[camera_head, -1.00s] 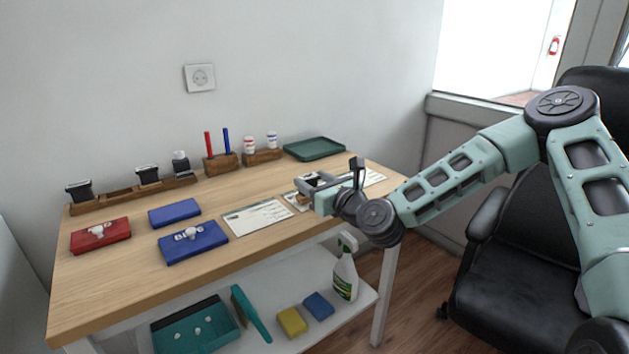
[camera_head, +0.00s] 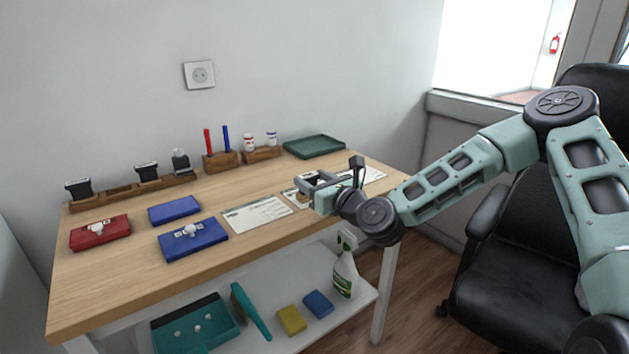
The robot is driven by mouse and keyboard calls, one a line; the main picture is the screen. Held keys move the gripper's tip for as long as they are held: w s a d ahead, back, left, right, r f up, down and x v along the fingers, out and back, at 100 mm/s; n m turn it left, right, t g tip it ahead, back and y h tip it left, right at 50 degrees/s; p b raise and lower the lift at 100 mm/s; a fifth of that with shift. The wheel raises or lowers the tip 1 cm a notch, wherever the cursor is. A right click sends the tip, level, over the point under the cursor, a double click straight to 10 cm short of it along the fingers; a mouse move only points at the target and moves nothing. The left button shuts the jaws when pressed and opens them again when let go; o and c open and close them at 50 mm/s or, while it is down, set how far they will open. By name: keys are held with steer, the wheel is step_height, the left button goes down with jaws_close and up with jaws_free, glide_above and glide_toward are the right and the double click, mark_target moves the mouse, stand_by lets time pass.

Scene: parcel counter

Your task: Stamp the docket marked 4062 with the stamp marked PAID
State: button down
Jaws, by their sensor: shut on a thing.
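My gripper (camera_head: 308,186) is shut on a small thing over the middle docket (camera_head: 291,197). The held thing is mostly hidden by the fingers; it is probably a stamp, but its label does not show. I cannot tell whether it touches the paper. One docket (camera_head: 257,214) lies in full view to the left, and another (camera_head: 374,175) lies partly behind my wrist to the right. The docket numbers are too small to read. Stamps stand in a wooden rack (camera_head: 118,193) at the back left: two black ones (camera_head: 79,190) (camera_head: 147,173) and a grey-topped one (camera_head: 181,161). The rack shows an empty stretch.
A red ink pad (camera_head: 116,230), a closed blue pad (camera_head: 174,210) and another blue pad (camera_head: 207,242) lie at left. Pens, small bottles and a green tray (camera_head: 314,146) stand along the back. A black chair (camera_head: 512,265) is at right. The table's front left is clear.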

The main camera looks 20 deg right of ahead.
steer(key=shift+f, duration=0.2)
steer(key=shift+r, duration=0.15)
step_height(320, 180, up, 6)
steer(key=p, duration=0.5)
stand_by(0.6)
